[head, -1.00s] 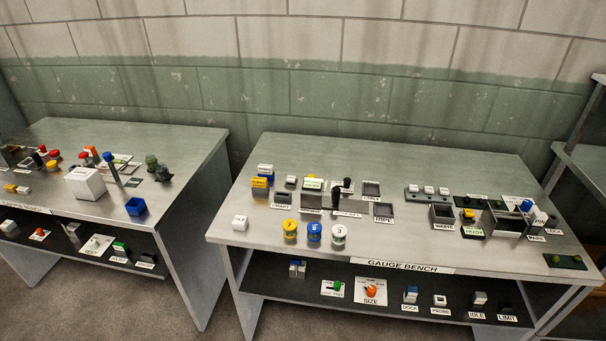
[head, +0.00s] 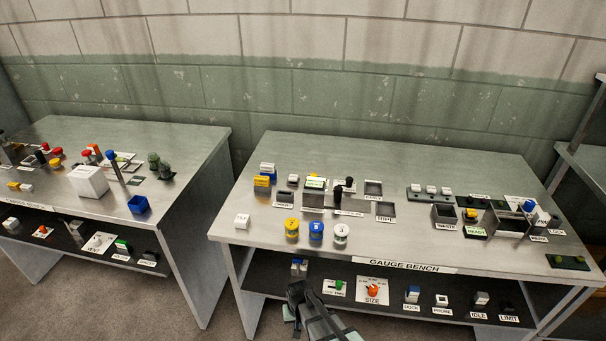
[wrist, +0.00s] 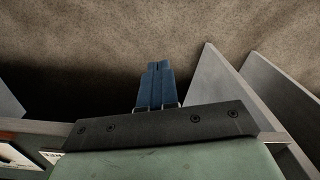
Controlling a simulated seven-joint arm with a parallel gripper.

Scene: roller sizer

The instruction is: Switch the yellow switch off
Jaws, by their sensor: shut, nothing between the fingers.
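Several yellow things show in the head view, and I cannot tell for sure which is the yellow switch. A yellow block (head: 262,181) sits at the left of the gauge bench top, by a blue and white piece. A small yellow piece (head: 470,214) sits at the right above a READY label. A yellow piece (head: 13,186) lies on the left bench. My gripper (head: 289,314) is in front of the gauge bench's lower shelf, low and apart from all of these. In the wrist view its blue fingers (wrist: 158,66) are together and empty, over the floor.
The gauge bench (head: 400,250) holds yellow, blue and white round pieces (head: 316,231) near its front. Its lower shelf has a SIZE panel (head: 372,290) and labelled switches. The left bench (head: 190,150) stands across a floor gap. A wall is behind.

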